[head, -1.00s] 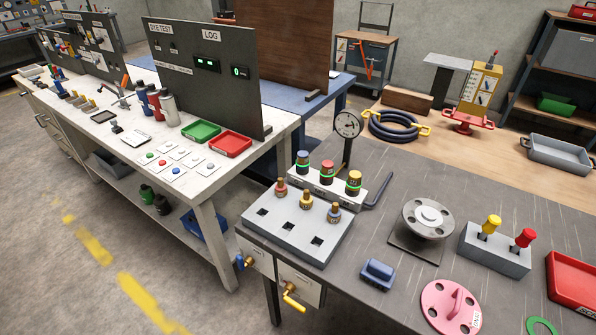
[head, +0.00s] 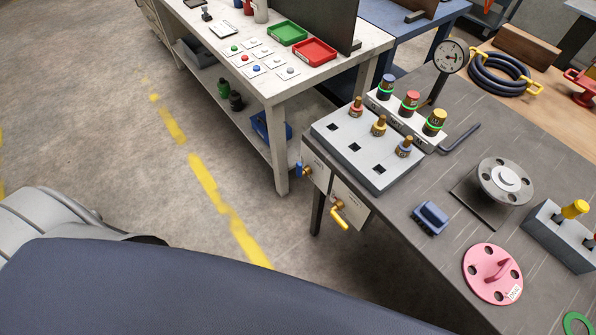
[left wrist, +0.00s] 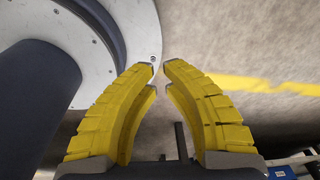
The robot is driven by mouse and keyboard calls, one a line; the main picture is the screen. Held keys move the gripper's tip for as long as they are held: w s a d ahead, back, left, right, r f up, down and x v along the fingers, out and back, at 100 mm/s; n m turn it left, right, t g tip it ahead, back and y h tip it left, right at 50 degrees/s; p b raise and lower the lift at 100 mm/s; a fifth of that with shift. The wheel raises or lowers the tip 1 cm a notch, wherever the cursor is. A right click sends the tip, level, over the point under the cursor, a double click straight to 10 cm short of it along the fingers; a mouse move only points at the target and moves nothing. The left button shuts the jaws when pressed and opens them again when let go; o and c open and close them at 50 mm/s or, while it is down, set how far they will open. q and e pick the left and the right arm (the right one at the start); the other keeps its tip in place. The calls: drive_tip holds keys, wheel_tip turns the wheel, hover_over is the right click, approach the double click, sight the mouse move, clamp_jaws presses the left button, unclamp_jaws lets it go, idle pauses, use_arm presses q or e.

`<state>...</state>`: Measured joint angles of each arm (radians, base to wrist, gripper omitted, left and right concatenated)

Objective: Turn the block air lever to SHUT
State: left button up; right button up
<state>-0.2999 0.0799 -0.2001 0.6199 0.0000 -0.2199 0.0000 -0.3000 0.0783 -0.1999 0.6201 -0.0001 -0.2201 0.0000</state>
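Two small levers sit on pale plates at the front edge of the grey bench in the head view. The blue-handled lever (head: 300,170) is on the left plate, with its handle roughly upright. The yellow-handled lever (head: 341,219) is on the right plate (head: 352,206), with its handle slanting down to the right. The plate lettering is too small to read, so I cannot tell which lever is block air. My left gripper (left wrist: 158,68) shows only in the left wrist view, with yellow fingers apart and empty above the floor, away from both levers. My right gripper is not in view.
Above the levers stands a grey socket block (head: 365,150) with several brass-stemmed plugs. A blue part (head: 431,217), a pink flange (head: 492,273) and a flanged spool (head: 504,182) sit on the bench. A white table (head: 285,85) stands behind left. Floor before the levers is clear.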

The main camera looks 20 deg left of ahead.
use_arm(q)
drive_tip(key=o, duration=0.6)
drive_tip(key=shift+y, duration=0.3)
drive_tip(key=a, duration=0.4)
drive_tip(key=s+a, duration=0.1)
drive_tip(key=a, duration=0.1)
drive_tip(key=shift+s+r, duration=0.1)
drive_tip(key=shift+r, duration=0.15)
drive_tip(key=shift+o, duration=0.4)
drive_tip(key=w+a+r+m+t, duration=0.1)
drive_tip(key=w+a+r, duration=0.1)
drive_tip(key=w+a, duration=0.3)
drive_tip(key=shift+w+a+r, duration=0.2)
drive_tip(key=shift+a+r, duration=0.15)
drive_tip(key=shift+a, duration=0.5)
drive_tip(key=w+a+r+m+t+h, duration=0.1)
drive_tip(key=w+a+r+t, duration=0.15)
drive_tip(key=w+r, duration=0.6)
drive_tip(key=w+a+r+t, duration=0.2)
drive_tip(key=w+r+t, duration=0.3)
drive_tip(key=w, duration=0.6)
drive_tip(key=t+h, duration=0.5)
drive_tip(key=h, duration=0.4)
approach(297, 167)
drive_tip(key=shift+m, duration=0.4)
drive_tip(key=x, duration=1)
drive_tip(key=shift+w+d, duration=0.3)
